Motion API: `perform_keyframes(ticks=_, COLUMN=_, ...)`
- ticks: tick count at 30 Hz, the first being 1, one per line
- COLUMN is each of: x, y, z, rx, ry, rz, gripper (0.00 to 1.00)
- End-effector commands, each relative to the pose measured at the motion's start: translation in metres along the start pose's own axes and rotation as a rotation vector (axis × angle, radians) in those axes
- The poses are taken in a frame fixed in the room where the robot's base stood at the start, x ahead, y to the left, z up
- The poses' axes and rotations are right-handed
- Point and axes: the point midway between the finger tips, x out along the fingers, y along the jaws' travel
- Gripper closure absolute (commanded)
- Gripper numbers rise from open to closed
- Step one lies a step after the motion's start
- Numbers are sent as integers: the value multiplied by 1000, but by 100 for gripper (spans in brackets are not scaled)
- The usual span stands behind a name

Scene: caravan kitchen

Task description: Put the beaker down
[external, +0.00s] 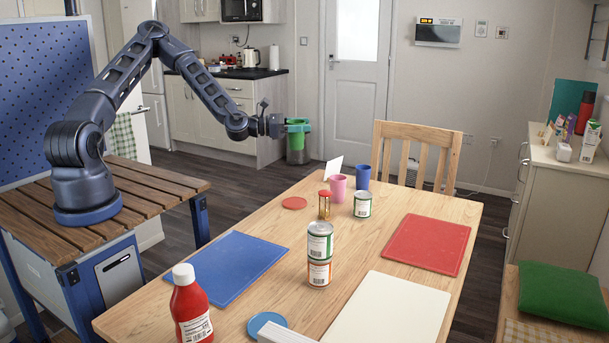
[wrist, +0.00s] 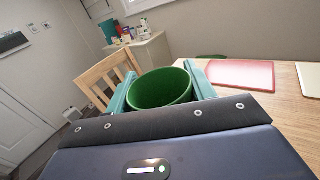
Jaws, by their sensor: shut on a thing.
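A green beaker (wrist: 160,88) is in the wrist view, with its open rim facing up and a little tilted in the picture. My gripper (wrist: 160,96) is shut on it, one teal finger on each side. In the external view the beaker (external: 297,139) is held in the air beyond the far left edge of the wooden table (external: 260,222), above table height. My gripper (external: 298,125) holds it at the end of the outstretched arm. The beaker's bottom is hard to tell from the bin behind it.
On the table are a blue mat (external: 228,268), red mat (external: 427,242), white board (external: 388,309), pink cup (external: 338,188), blue cup (external: 362,177), stacked cans (external: 319,253), hourglass (external: 324,206) and red bottle (external: 190,308). A chair (external: 425,150) stands behind.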

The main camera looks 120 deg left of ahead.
Motion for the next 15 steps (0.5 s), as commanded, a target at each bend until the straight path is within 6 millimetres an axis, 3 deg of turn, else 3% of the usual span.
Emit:
perform_keyframes(ticks=5, x=-7, y=9, z=-9, rx=-2, ry=2, rz=19, gripper=68)
perform_keyframes(ticks=15, x=-6, y=4, z=-78, rx=-3, ry=2, rz=18, gripper=68)
